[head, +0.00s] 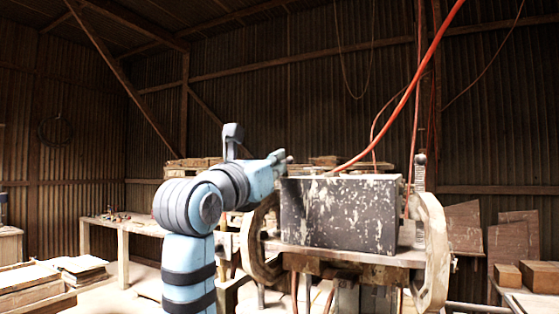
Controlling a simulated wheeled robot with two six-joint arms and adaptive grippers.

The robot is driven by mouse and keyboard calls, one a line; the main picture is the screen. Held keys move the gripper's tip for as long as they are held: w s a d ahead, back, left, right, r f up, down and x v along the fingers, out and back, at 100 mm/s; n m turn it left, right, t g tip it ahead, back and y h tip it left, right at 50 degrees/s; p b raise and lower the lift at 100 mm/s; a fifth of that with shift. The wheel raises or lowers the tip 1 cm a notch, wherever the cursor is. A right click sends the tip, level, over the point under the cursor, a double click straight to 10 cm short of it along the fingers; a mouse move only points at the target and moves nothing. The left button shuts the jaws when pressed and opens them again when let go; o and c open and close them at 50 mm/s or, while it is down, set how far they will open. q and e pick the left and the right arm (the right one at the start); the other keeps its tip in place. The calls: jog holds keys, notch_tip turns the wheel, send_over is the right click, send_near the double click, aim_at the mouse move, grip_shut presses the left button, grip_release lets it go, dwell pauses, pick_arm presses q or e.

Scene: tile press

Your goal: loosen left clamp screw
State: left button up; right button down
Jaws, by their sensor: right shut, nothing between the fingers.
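The press is a dark, paint-spattered block (340,215) on a metal plate, with a pale wheel (435,250) at its right and another (258,245) at its left. An upright threaded screw (420,172) stands at the block's right edge. The left clamp screw cannot be made out clearly; my right arm is in front of that side. My right gripper (279,157) is at the block's upper left corner, small and pointing right. It is shut with nothing held; I cannot tell whether it touches the screw. My left gripper is not in view.
A red hose (408,95) hangs down behind the block. A workbench (138,223) stands behind on the left. Stacked boards (38,279) lie at the lower left. Wooden blocks (538,275) and leaning panels (463,228) are on the right.

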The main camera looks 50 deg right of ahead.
aim_at(288, 162)
jog(key=shift+w+d+p, duration=0.2)
jog(key=shift+w+d, duration=0.05)
jog(key=shift+d, duration=0.5)
jog(key=shift+w+d+p, duration=0.15)
jog(key=shift+w+d, duration=0.05)
jog(key=shift+d, duration=0.5)
jog(key=shift+d+r, duration=0.1)
jog(key=shift+d, duration=0.75)
jog(key=shift+w+d+p, duration=0.3)
jog(key=shift+w+d, duration=0.1)
jog(key=shift+d, duration=0.1)
jog(key=shift+a+f, duration=0.2)
jog(key=shift+a, duration=0.05)
jog(key=s+a+b, duration=0.1)
jog(key=s+a, duration=0.2)
jog(key=a, duration=0.7)
jog(key=shift+a+r, duration=0.15)
jog(key=shift+a, duration=0.05)
jog(key=shift+d, duration=0.15)
